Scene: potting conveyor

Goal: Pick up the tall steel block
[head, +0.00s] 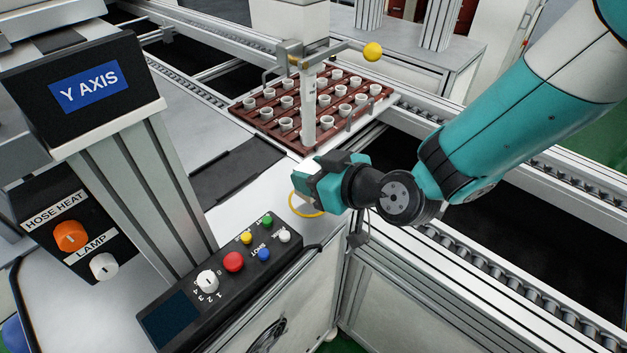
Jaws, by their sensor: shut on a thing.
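My gripper (303,186) reaches in from the right, low over the white worktop (262,197), beside a yellow ring (305,206) marked there. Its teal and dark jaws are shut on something. The body of my gripper hides what is between them, so I cannot make out its shape. I cannot make out the tall steel block for certain anywhere in view. A narrow upright metal post (309,108) stands behind my gripper, under a bracket at the near side of the pot tray. I cannot tell whether it is a loose block or part of the machine.
A brown tray (243,112) of white pots lies behind. A lever with a yellow knob (372,52) juts over it. A control panel (222,275) with coloured buttons and the Y AXIS column (140,190) stand at the left. Roller conveyors (500,275) run at the right.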

